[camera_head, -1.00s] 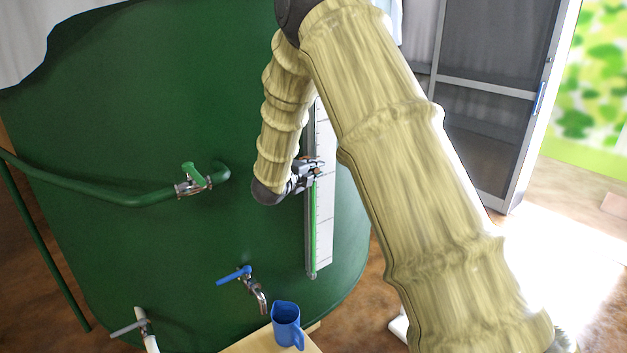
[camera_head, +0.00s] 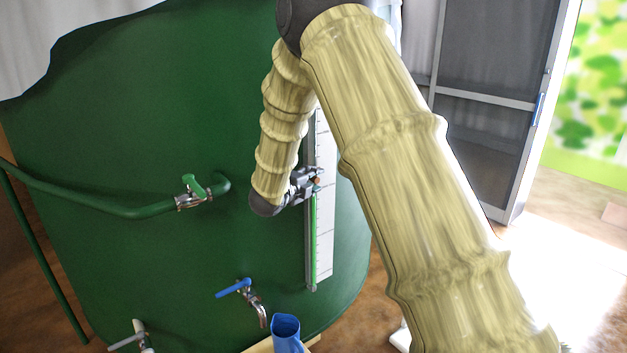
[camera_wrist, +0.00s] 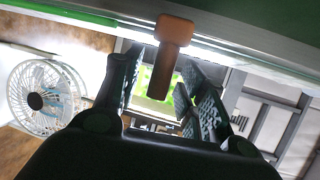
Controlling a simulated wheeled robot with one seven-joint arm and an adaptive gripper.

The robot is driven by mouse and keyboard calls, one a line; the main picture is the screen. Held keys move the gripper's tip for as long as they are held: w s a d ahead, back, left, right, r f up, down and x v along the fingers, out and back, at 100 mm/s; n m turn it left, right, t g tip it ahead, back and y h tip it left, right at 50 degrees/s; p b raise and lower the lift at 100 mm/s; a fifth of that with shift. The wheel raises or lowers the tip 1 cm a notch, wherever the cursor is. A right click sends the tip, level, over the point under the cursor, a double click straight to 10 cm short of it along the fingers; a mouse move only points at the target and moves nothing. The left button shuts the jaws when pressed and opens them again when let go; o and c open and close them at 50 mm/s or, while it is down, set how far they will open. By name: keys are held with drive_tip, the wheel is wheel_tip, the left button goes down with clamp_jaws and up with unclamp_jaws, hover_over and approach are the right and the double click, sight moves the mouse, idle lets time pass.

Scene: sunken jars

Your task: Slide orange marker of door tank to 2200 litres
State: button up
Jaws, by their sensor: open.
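The door tank (camera_head: 130,120) is large, round and dark green. A clear sight tube with a green column (camera_head: 314,240) runs down its side next to a white scale board (camera_head: 326,225). The orange marker (camera_head: 317,181) is a small patch on the gauge beside my gripper (camera_head: 313,176). In the wrist view the orange marker (camera_wrist: 171,42) is a T-shaped tab hanging from the rail. Its stem points between the two open fingers of my gripper (camera_wrist: 163,88), with a gap visible on each side. The scale's numbers cannot be read, and my arm hides the upper gauge.
A green-handled valve (camera_head: 193,190) and a blue-handled tap (camera_head: 238,287) stick out from the tank. A blue jug (camera_head: 286,332) stands below the tap. A screen door (camera_head: 490,100) is at the right. The wrist view shows a fan (camera_wrist: 45,97).

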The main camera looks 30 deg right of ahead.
drive_tip(key=v, duration=1.1)
drive_tip(key=s+a+f+n+y, duration=0.3)
drive_tip(key=s+f+n, duration=0.25)
drive_tip(key=f, duration=0.65)
drive_tip(key=s+a+f+n+y, duration=0.3)
drive_tip(key=s+f+n, duration=0.3)
drive_tip(key=f, duration=0.6)
drive_tip(key=s+a+f+n+y, duration=0.35)
drive_tip(key=f+n, duration=0.45)
drive_tip(key=f, duration=0.4)
drive_tip(key=s+a+f+n+g+y, duration=0.1)
drive_tip(key=s+a+f+n+g, duration=0.1)
drive_tip(key=s, duration=0.9)
drive_tip(key=s+a+f+n+g+y, duration=0.2)
drive_tip(key=s+f+n, duration=0.3)
drive_tip(key=s, duration=0.6)
drive_tip(key=s+a+f+n+g+y, duration=0.2)
drive_tip(key=s+a+f+n+g, duration=0.1)
drive_tip(key=s+f, duration=0.4)
drive_tip(key=s+a+n, duration=0.1)
drive_tip(key=s, duration=0.2)
drive_tip(key=shift+s+a, duration=0.2)
drive_tip(key=shift+s, duration=0.2)
